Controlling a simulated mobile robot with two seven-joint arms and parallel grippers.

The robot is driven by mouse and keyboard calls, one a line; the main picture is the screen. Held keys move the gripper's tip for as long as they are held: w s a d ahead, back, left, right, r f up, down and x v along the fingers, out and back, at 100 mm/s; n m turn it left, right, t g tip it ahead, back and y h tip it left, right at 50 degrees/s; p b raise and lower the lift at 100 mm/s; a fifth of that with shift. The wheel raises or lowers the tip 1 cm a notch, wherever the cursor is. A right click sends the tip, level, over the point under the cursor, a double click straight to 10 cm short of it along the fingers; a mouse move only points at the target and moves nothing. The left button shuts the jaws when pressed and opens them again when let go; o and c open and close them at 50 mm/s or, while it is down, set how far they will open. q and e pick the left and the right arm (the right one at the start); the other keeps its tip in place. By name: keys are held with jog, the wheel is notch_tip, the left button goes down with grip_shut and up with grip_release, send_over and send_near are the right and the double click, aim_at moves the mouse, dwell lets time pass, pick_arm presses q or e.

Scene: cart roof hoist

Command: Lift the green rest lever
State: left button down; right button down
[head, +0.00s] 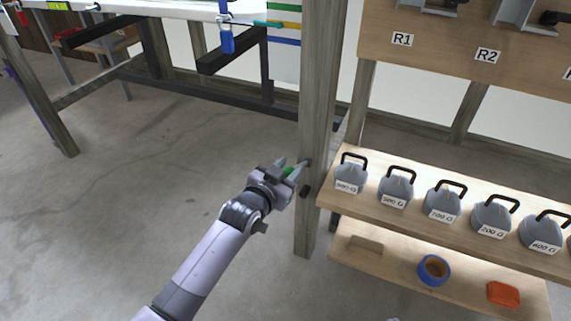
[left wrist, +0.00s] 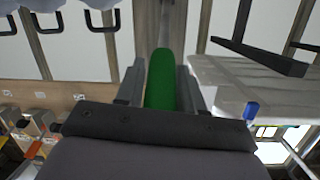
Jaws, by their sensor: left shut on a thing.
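The green rest lever (head: 288,172) is at the wooden post, in the middle of the head view. It shows larger as a green rounded grip (left wrist: 160,80) in the left wrist view, between the two fingers. My left gripper (head: 291,171) is shut on the green lever, just left of the post. The fingers hide part of the lever in the head view. My right gripper is in neither view.
The wooden post (head: 312,120) stands right beside my left gripper. A shelf (head: 335,197) with several grey labelled weights (head: 397,187) is to the right. A lower shelf holds a blue tape roll (head: 434,270) and a red block (head: 503,294). The floor at left is clear.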

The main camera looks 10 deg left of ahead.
aim_at(295, 167)
pick_arm(q)
jog(key=r+p, duration=0.1)
jog(key=w+r+g+p, duration=0.1)
jog(key=p, duration=0.1)
jog(key=w+r+p, duration=0.1)
jog(key=shift+d+r+g+y, duration=0.15)
jog(key=shift+d+g+y, duration=0.2)
jog(key=shift+g+y, duration=0.05)
jog(key=shift+w+d+r+g+p, duration=0.2)
jog(key=shift+w+r+g+p, duration=0.45)
jog(key=shift+p, duration=0.5)
jog(key=shift+w+d+r+g+y+p, duration=0.2)
jog(key=shift+w+g+p, duration=0.1)
jog(key=shift+w, duration=0.1)
jog(key=shift+w+d+r+g+y+p, duration=0.15)
jog(key=shift+w+g+y+p, duration=0.1)
jog(key=shift+w, duration=0.15)
jog(key=c, duration=0.8)
grip_release()
jog(key=shift+f, duration=0.1)
jog(key=shift+a, duration=0.1)
